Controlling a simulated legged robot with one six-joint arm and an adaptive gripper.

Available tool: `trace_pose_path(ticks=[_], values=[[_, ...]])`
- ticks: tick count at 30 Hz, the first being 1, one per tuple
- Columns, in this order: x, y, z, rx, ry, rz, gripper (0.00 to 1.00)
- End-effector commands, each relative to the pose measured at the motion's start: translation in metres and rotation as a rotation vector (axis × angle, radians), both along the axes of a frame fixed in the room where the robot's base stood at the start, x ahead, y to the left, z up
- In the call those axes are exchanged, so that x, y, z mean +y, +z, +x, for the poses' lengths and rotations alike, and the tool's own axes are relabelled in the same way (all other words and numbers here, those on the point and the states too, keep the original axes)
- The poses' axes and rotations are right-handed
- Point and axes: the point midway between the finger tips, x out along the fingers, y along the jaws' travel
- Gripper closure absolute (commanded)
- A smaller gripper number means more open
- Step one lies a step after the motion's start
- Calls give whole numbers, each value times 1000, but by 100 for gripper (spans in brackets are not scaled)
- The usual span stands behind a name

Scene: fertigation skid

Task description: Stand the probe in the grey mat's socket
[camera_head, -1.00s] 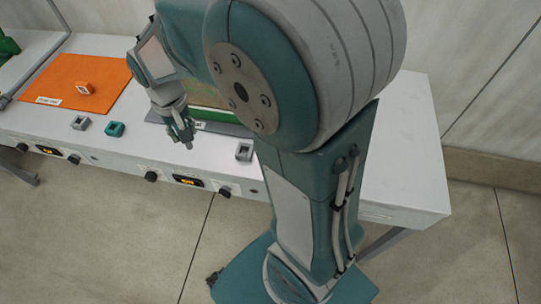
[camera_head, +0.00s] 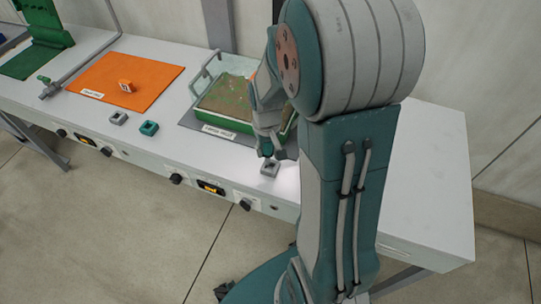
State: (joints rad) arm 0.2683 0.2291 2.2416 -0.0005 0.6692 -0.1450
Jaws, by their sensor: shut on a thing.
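The grey mat (camera_head: 192,120) lies on the white bench, with a label at its front edge and a green-rimmed tray (camera_head: 226,122) on it. A small grey block with a dark opening (camera_head: 270,169) stands on the bench by the front edge, right of the label; I take it as the socket. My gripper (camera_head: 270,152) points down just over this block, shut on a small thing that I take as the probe. The fingers mostly hide it, and I cannot tell whether it touches or enters the block.
A grey block (camera_head: 117,117) and a teal block (camera_head: 149,128) stand near the front edge. The bench right of my arm is bare.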

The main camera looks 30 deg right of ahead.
Motion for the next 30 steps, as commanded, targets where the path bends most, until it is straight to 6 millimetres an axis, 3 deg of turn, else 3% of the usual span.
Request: trace_pose_path(ticks=[3,9,19,20,22,30], values=[[-10,-12,-3,4,-3,1,100],[-10,-39,-2,2,0,2,100],[-9,-42,-2,0,0,1,100],[-9,-42,-2,0,0,1,51],[-9,-42,-2,0,0,1,21],[-9,-42,-2,0,0,1,21]])
